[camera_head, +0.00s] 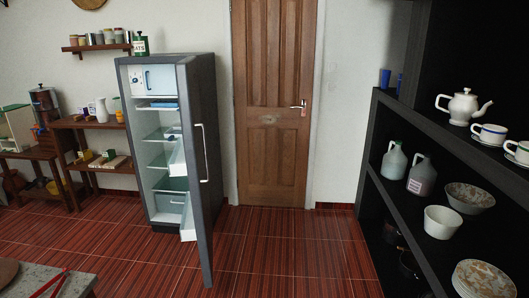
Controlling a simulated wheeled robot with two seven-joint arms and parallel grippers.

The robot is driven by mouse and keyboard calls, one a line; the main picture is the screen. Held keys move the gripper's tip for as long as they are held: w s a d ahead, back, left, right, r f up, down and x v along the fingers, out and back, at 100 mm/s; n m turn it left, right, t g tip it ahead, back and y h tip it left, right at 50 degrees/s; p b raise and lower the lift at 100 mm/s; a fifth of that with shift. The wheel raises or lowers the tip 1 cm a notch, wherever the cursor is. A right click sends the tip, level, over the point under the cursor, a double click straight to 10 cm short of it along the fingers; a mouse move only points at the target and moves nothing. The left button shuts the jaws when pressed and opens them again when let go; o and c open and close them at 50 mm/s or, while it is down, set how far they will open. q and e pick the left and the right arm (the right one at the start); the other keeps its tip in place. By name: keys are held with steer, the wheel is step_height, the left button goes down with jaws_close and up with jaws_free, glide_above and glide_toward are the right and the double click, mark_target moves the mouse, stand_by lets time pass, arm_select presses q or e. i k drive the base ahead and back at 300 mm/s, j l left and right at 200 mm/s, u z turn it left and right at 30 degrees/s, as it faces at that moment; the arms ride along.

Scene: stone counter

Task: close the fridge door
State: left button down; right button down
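The grey fridge (201,84) stands against the back wall, left of the wooden door. Its door (202,165) is swung open toward me, hinged on the right side, and shows nearly edge-on. A pale vertical handle (201,152) is on the door's outer face. The lit interior (155,178) shows shelves, a small freezer compartment (160,79) at the top and door bins (178,160). Neither of my grippers is in view.
Striped red floor (265,260) is clear in front of the fridge. A black shelf (440,150) with dishes and jugs fills the right. A stone counter corner (85,284) is at lower left. Small wooden shelves (95,123) with jars stand left of the fridge.

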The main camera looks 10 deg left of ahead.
mark_target(190, 157)
steer(key=i+l+u, duration=1.05)
steer(key=k+l, duration=0.05)
steer(key=l, duration=0.05)
